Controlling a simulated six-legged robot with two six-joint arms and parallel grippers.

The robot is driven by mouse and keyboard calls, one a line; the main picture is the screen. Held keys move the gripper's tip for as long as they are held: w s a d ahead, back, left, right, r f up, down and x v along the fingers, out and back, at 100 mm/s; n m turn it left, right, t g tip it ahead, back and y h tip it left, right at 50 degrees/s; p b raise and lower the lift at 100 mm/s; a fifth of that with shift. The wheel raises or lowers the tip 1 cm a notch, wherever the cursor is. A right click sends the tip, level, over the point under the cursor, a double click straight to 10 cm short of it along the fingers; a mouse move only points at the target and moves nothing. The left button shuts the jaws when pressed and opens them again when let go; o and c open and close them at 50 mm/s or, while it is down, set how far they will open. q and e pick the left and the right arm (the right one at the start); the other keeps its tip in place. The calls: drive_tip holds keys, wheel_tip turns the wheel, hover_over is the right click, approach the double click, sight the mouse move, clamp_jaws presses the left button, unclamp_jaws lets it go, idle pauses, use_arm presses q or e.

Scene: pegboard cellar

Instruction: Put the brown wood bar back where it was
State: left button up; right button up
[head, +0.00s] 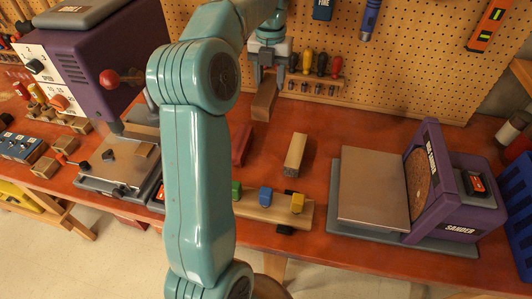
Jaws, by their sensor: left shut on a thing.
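My left gripper (268,80) is at the top middle of the head view, above the back of the red bench top. It is shut on the brown wood bar (264,103), which hangs below the fingers. I cannot tell whether the bar's lower end touches the bench. A paler wood bar (295,152) lies on the bench, nearer and to the right. My right gripper is not in view.
A purple sander (455,200) with a grey plate stands at the right. A purple machine (95,60) stands at the left. A wooden strip (265,208) with green, blue and yellow blocks lies in front. A screwdriver rack (318,88) is on the pegboard behind the gripper.

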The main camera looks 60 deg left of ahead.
use_arm(q)
wheel_tip(320, 180, down, 20)
drive_tip(key=shift+s+a+r, duration=0.1)
drive_tip(key=shift+s, duration=0.05)
drive_tip(key=shift+f, duration=0.2)
